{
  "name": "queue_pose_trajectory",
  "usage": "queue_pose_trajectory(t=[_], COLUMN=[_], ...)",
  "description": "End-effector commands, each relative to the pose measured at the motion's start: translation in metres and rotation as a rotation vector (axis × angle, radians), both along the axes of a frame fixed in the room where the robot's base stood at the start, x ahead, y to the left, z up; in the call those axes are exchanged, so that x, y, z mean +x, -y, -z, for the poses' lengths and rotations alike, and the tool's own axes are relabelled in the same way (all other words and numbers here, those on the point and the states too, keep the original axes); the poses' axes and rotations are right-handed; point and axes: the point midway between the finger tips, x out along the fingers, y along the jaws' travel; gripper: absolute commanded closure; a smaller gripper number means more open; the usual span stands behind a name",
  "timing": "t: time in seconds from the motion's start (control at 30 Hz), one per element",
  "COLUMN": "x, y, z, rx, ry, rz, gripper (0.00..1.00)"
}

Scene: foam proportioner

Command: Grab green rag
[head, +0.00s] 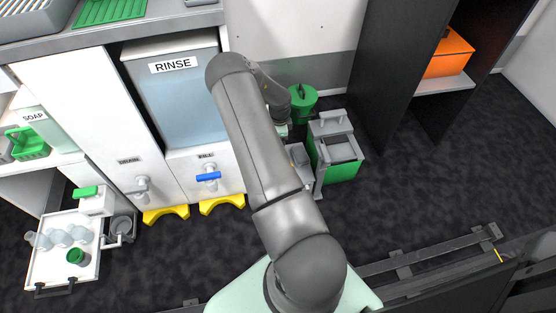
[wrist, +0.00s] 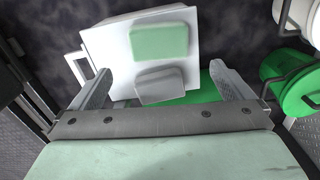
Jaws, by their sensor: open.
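A pale green folded pad (wrist: 160,42), which looks like the green rag, lies on a white tray-like surface (wrist: 122,48) in the wrist view. A grey pad (wrist: 160,85) lies just below it in the picture, nearer to me. My gripper (wrist: 160,69) is open, with its fingers apart on the left and right of the grey pad in the picture. Nothing is held. The green pad lies beyond the fingertips. I cannot tell the height gap. In the head view my arm hides most of the gripper, and I cannot make out the green pad there.
A dark shelf holds an orange box (head: 447,55). The RINSE tank (head: 178,100) is left. Floor at right is clear.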

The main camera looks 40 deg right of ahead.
Motion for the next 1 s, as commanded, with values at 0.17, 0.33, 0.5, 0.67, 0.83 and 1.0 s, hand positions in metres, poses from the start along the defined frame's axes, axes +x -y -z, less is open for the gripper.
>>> queue_pose_trajectory(t=[0.17,0.33,0.5,0.67,0.83,1.0], x=[0.0,0.0,0.0,-0.001,0.0,0.0], y=[0.0,0.0,-0.002,-0.003,-0.003,-0.003], z=[0.033,0.041,0.056,0.082,0.093,0.091], rx=[0.001,0.0,0.001,0.0,-0.001,0.0], ry=[-0.001,0.0,-0.001,-0.002,0.001,0.0], rz=[0.0,-0.001,-0.002,-0.001,-0.002,-0.002], gripper=[0.0,0.0,0.0,0.0,0.0,0.03])
